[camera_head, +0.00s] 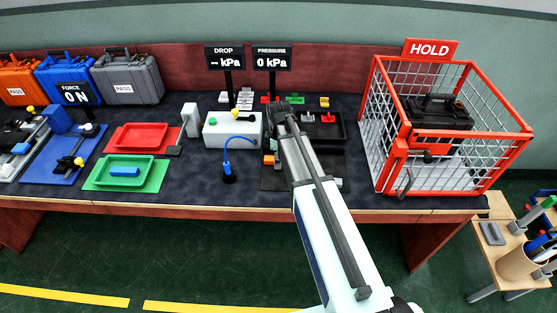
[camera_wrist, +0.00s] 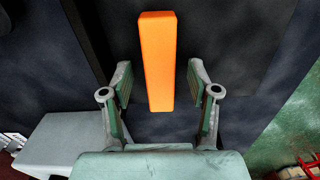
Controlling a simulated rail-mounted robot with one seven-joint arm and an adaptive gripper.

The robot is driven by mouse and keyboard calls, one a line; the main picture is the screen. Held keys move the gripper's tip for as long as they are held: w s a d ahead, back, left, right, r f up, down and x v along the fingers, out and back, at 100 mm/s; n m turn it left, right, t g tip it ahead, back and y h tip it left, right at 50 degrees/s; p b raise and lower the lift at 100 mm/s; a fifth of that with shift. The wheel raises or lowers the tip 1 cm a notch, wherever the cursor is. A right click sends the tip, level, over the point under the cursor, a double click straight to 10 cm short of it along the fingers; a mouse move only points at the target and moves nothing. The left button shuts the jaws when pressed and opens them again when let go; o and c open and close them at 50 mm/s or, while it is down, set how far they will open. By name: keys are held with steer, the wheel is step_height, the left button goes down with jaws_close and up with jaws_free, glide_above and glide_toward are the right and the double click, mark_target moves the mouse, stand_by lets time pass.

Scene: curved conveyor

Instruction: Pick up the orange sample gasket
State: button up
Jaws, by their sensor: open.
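An orange bar-shaped piece (camera_wrist: 158,60), which fits the orange sample gasket, lies in the upper middle of the wrist view. My gripper (camera_wrist: 160,78) is open, with one finger on each side of the piece and a gap visible on both sides. The near end of the piece reaches between the fingers; the far end extends beyond the fingertips. In the head view a small orange patch (camera_head: 268,160) shows beside my arm on a dark mat (camera_head: 300,184); my arm hides most of that spot and my fingers cannot be made out there.
The red HOLD cage (camera_head: 400,150) stands to the right. Green tray (camera_head: 125,170) and red tray (camera_head: 140,136) are further left.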

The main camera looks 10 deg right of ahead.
steer(key=shift+c, duration=0.3)
jaws_close()
steer(key=shift+r, duration=0.15)
